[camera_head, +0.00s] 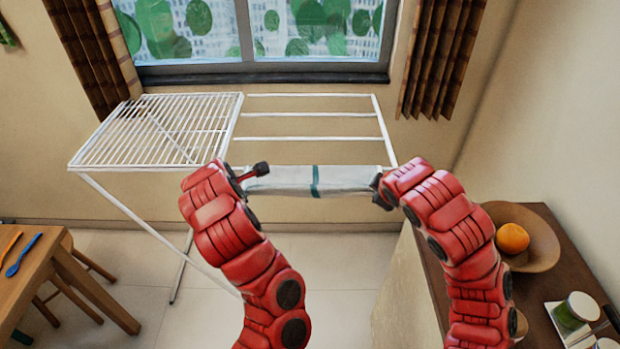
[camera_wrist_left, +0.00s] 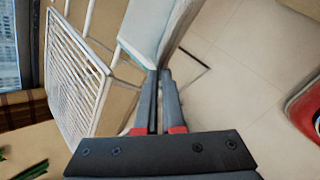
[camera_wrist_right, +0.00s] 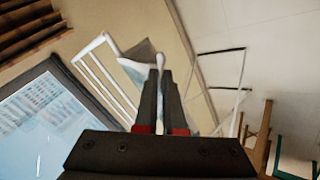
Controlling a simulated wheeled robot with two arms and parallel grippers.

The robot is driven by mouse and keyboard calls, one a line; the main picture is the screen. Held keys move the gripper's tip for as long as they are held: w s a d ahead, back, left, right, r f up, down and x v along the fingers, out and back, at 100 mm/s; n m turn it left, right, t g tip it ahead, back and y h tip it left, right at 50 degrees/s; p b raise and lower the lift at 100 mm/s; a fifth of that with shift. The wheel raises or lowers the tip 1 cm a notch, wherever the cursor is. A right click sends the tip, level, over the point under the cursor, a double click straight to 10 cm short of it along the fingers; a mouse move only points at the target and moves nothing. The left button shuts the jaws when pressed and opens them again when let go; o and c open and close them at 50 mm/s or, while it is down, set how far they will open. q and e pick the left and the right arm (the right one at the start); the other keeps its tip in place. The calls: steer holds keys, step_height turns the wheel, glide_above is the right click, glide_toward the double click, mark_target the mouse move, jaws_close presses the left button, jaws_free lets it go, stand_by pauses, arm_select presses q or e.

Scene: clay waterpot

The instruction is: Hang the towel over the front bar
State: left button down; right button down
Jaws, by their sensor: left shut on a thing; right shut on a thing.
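The towel (camera_head: 335,182), pale with a teal stripe, is stretched level between my two grippers at the front of the white drying rack's open right half in the head view. My left gripper (camera_head: 257,171) is shut on its left end, and my right gripper (camera_head: 377,184) on its right end. The towel also shows at the fingertips in the left wrist view (camera_wrist_left: 150,35) and the right wrist view (camera_wrist_right: 135,72). The front bar is mostly hidden by the towel, so I cannot tell whether they touch. Other bars (camera_head: 310,139) lie behind it.
The rack's slatted left half (camera_head: 160,130) stands beside the towel. A window (camera_head: 250,40) with curtains is behind. A wooden table (camera_head: 40,275) is at left.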

arm_select(q)
steer(key=shift+w+f, duration=0.1)
steer(key=shift+f, duration=0.05)
arm_select(e)
steer(key=shift+w+d+f, duration=0.1)
arm_select(q)
steer(key=c, duration=0.8)
jaws_free()
arm_select(e)
steer(key=c, duration=0.8)
jaws_free()
